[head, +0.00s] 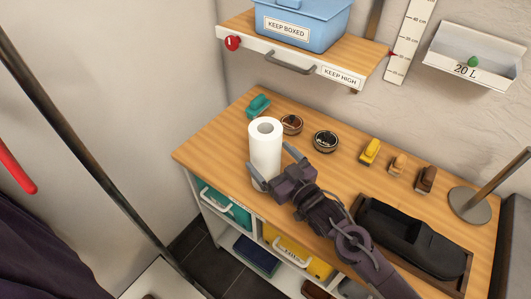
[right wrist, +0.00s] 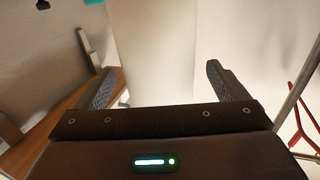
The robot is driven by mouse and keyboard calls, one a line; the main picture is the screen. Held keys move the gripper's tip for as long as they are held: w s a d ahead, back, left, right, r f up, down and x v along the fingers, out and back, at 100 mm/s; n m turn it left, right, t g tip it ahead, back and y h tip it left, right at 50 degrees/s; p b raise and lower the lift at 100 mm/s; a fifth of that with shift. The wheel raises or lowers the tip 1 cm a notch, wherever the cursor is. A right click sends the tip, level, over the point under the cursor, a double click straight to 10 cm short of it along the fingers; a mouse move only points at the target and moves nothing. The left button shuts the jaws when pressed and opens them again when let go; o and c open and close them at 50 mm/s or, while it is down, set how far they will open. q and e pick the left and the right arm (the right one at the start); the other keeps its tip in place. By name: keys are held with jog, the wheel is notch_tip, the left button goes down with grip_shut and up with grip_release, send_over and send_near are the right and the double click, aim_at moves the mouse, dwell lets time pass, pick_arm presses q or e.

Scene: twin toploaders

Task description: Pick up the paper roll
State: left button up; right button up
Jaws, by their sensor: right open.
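The white paper roll (head: 265,152) stands upright near the left front part of the wooden worktop (head: 212,150). My right gripper (head: 272,168) is open at the roll, with one finger on each side of it. In the right wrist view the pale roll (right wrist: 155,50) fills the space between and beyond the two open fingers (right wrist: 160,88). I cannot tell whether the fingers touch it. My left gripper is not in view.
Round tins (head: 326,141) and a teal brush (head: 258,105) lie behind the roll. Small brushes (head: 370,151) and a black bag in a tray (head: 412,238) are to the right. A shelf (head: 350,72) with a blue box (head: 303,22) hangs above.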

jog(key=x, duration=0.2)
jog(key=shift+w+a, duration=0.1)
jog(key=shift+w, duration=0.3)
jog(key=shift+w+a+f, duration=0.15)
jog(key=shift+w+a, duration=0.05)
jog(key=c, duration=1)
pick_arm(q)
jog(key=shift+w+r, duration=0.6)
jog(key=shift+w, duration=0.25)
pick_arm(e)
jog(key=shift+c, duration=0.6)
